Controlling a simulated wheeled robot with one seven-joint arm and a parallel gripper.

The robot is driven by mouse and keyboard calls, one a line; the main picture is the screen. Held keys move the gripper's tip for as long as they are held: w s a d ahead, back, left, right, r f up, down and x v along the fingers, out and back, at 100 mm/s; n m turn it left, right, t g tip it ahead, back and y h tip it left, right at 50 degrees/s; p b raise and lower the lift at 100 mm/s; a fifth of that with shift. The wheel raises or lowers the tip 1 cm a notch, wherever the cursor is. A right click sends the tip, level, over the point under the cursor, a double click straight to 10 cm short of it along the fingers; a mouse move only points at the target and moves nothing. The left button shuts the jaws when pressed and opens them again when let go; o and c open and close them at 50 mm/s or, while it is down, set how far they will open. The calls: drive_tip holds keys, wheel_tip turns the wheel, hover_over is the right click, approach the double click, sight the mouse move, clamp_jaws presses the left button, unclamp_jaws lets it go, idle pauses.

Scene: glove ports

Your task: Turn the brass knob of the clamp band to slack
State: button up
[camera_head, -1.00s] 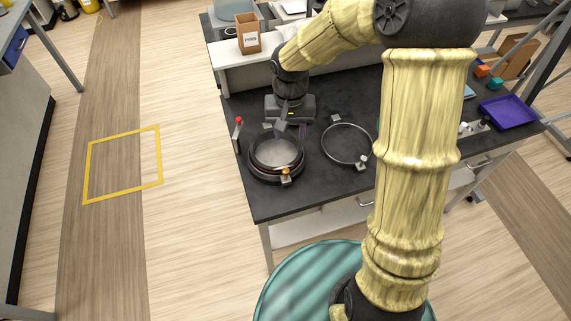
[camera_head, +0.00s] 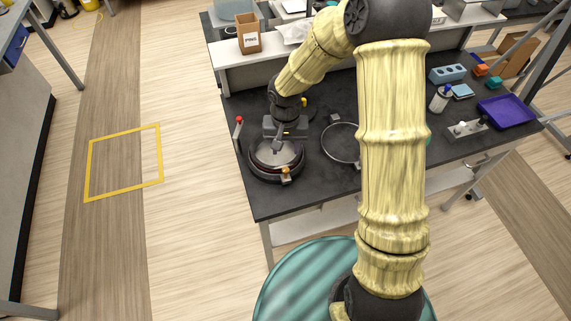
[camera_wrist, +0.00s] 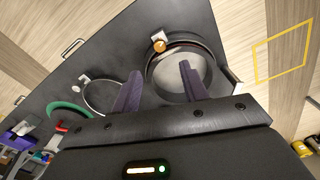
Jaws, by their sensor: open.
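The brass knob (camera_head: 286,170) sits on a small grey block at the near edge of the round port. The dark clamp band (camera_head: 262,176) runs around the port's pale disc. In the wrist view the knob (camera_wrist: 159,46) shows at the upper left of the clamp band (camera_wrist: 212,58), beyond my fingertips. My gripper (camera_head: 278,146) is over the far part of the port, on the other side of the disc from the knob. In the wrist view my gripper (camera_wrist: 160,76) has its two purple fingers spread apart, with nothing between them.
A loose ring (camera_head: 325,150) with a grey block lies right of the port. A red-tipped lever (camera_head: 238,121) stands at its left. A bottle (camera_head: 440,98), a purple tray (camera_head: 507,110) and a cardboard box (camera_head: 249,33) are farther off.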

sight(286, 169)
wheel_tip(286, 169, down, 10)
drive_tip(key=shift+f+p, duration=0.15)
drive_tip(key=shift+p, duration=0.85)
clamp_jaws()
